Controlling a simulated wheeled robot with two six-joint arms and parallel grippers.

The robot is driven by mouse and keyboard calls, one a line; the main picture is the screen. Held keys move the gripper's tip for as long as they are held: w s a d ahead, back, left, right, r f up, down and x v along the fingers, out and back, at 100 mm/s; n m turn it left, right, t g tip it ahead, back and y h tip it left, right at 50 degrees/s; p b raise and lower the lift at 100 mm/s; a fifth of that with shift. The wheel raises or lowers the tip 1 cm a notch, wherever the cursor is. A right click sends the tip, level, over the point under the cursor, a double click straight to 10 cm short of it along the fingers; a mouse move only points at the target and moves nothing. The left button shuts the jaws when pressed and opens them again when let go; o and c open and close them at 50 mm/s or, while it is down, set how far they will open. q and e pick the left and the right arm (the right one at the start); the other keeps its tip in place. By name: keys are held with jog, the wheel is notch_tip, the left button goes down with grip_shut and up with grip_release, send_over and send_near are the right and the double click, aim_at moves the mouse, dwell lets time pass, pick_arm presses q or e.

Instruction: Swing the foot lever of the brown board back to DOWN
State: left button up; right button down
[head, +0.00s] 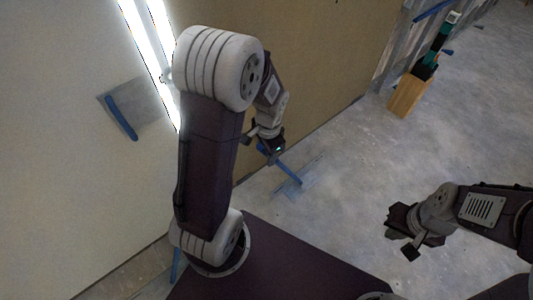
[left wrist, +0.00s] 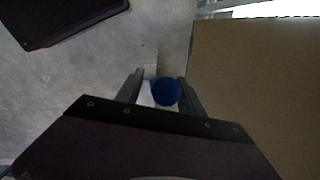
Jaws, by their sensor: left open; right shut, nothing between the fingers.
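The brown board (head: 310,70) stands upright behind my left arm, and its face also fills the right of the left wrist view (left wrist: 255,90). A blue foot lever (head: 289,172) rises at a slant from a flat plate on the floor by the board's lower edge. My left gripper (head: 271,150) is open at the lever's upper end. In the left wrist view the lever's round blue end (left wrist: 166,92) shows between the two fingers. Whether they touch it I cannot tell. My right gripper (head: 404,232) is shut and empty above the floor at the right.
A pale panel (head: 60,150) stands at the left, with a blue bar (head: 121,118) on a grey plate. A bright gap separates it from the brown board. A wooden block (head: 406,95) with a teal and black tool stands at the upper right. The grey floor between is clear.

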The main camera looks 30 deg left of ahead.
pick_arm(q)
grip_shut()
dwell(1.3)
